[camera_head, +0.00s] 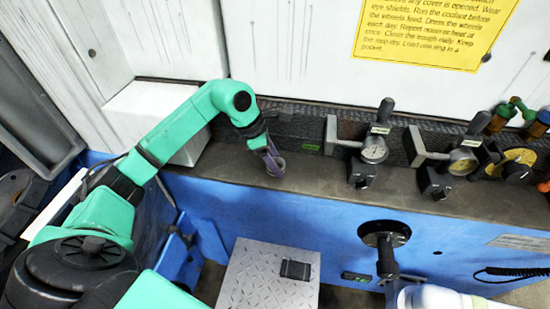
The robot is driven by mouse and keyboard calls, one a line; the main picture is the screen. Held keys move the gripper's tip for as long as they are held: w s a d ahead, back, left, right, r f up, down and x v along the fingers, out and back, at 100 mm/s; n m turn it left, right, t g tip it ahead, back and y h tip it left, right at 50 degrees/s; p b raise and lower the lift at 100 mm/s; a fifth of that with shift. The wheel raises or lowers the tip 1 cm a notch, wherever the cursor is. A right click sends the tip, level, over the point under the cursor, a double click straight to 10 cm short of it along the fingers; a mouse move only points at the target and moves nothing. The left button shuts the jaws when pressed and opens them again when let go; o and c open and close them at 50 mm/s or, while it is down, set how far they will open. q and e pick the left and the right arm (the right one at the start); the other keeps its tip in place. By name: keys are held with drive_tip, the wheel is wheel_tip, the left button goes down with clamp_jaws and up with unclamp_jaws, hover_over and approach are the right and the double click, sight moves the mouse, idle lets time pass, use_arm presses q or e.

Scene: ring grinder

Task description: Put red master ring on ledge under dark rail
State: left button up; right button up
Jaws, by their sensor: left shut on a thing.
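My left gripper (268,152) reaches in from the left and points down over the grey-brown ledge (222,162), close in front of the dark rail (300,128). It is shut on a small purple-grey ring (276,167), seen nearly edge-on at the fingertips. The ring is at or just above the ledge; I cannot tell whether it touches. No clearly red ring shows.
Two dial gauges (374,151) (462,162) with lever brackets stand along the rail to the right. A white block (148,112) is at the left end of the ledge. Below are a blue front panel (330,205), a dark round fitting (384,234) and a metal tread plate (262,277).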

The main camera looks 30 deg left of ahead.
use_arm(q)
drive_tip(key=shift+w, duration=0.1)
drive_tip(key=shift+f, duration=0.25)
drive_tip(key=o, duration=1.5)
drive_tip(key=shift+r, duration=0.1)
drive_tip(key=shift+c, duration=0.2)
drive_tip(key=shift+r, duration=0.1)
drive_tip(key=shift+a+r, duration=0.15)
drive_tip(key=shift+r, duration=0.15)
drive_tip(key=b+v, duration=0.1)
drive_tip(key=v, duration=1)
drive_tip(key=shift+r, duration=0.2)
